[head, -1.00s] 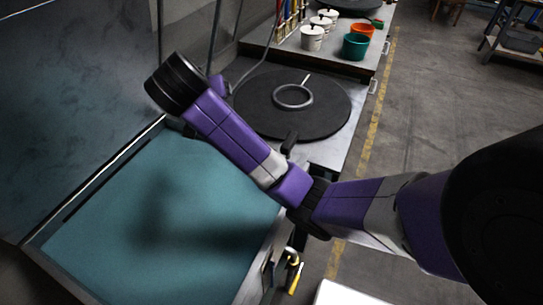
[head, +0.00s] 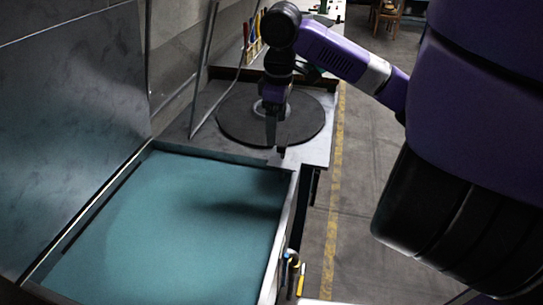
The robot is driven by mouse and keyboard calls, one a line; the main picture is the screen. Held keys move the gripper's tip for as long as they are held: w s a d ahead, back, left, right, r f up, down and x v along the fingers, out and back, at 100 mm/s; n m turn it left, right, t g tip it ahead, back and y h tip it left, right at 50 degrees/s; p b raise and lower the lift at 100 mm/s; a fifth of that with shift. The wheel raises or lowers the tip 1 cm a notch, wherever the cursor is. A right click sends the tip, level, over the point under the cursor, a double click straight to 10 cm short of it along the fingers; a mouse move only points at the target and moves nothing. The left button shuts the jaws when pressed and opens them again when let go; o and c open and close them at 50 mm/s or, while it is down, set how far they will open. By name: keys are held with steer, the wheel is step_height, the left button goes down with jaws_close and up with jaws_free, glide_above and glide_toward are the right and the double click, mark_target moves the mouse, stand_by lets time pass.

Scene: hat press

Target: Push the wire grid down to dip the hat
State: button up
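A wide rectangular basin (head: 170,225) with a flat teal surface fills the lower left in the head view. A dark shadow of my arm lies across it. I cannot make out a wire grid or a hat. My gripper (head: 275,148) points down near the basin's far right corner, in front of the black round plate. Its fingers are small and dark and seen nearly edge-on, so I cannot tell whether they are apart. I see nothing held in it.
The black round plate (head: 232,118) lies on a metal bench beyond the basin. A metal panel (head: 75,120) stands along the left side. A yellow-handled tool (head: 301,280) hangs outside the basin's right wall. Open floor (head: 365,200) lies to the right.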

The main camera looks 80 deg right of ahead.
steer(key=shift+s+a+f+y, duration=0.15)
steer(key=shift+s+a, duration=0.1)
steer(key=shift+s, duration=0.25)
steer(key=shift+s+a+y, duration=0.15)
steer(key=shift+s+a, duration=0.1)
steer(key=shift+s, duration=0.25)
steer(key=shift+f, duration=0.3)
step_height(320, 180, down, 7)
